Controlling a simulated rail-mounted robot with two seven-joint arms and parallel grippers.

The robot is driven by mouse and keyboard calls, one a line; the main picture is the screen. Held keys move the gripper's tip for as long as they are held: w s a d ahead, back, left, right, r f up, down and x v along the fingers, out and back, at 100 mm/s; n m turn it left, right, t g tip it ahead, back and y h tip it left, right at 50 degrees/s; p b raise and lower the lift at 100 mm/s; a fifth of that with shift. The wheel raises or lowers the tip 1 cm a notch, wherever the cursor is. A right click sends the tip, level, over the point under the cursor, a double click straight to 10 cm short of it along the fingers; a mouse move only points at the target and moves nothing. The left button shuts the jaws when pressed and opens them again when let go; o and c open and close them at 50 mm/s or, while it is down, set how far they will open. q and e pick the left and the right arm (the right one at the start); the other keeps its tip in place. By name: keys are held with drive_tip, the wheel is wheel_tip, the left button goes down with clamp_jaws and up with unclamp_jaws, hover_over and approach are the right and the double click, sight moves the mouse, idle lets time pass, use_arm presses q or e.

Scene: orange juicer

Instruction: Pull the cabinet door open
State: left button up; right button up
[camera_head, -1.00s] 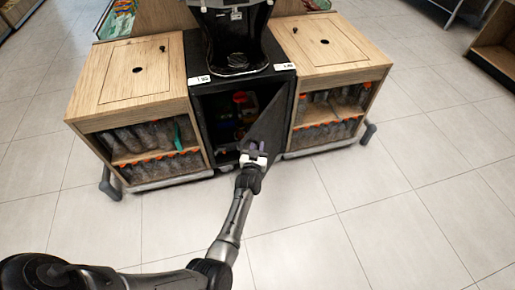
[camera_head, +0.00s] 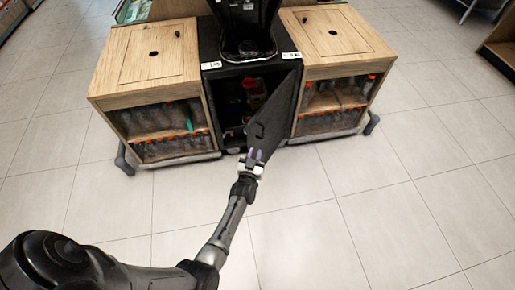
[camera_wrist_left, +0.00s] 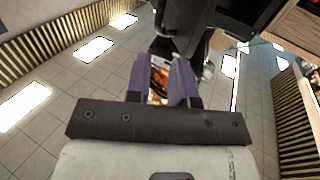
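The dark cabinet door (camera_head: 277,108) stands open, swung out toward me from the right side of the black middle cabinet (camera_head: 207,84). A dark round spot shows near its free edge. My left gripper (camera_head: 255,154) is at the door's lower free edge; contact is unclear. Its two purple fingers (camera_wrist_left: 163,78) are apart in the left wrist view, with a gap showing between them. A dark panel or body (camera_wrist_left: 188,25) lies just beyond the fingertips there. My right gripper is not in view.
The cabinet's dark interior holds a red item (camera_head: 249,83). Wooden bottle cabinets stand at left (camera_head: 150,88) and right (camera_head: 335,60), with several orange-capped bottles. A black juicer (camera_head: 248,30) stands on top. The tiled floor (camera_head: 370,215) in front is clear.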

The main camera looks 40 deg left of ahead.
use_arm(q)
drive_tip(key=shift+s+d, duration=0.25)
drive_tip(key=shift+s, duration=0.25)
drive_tip(key=shift+w, duration=0.1)
drive_tip(key=shift+c, duration=0.2)
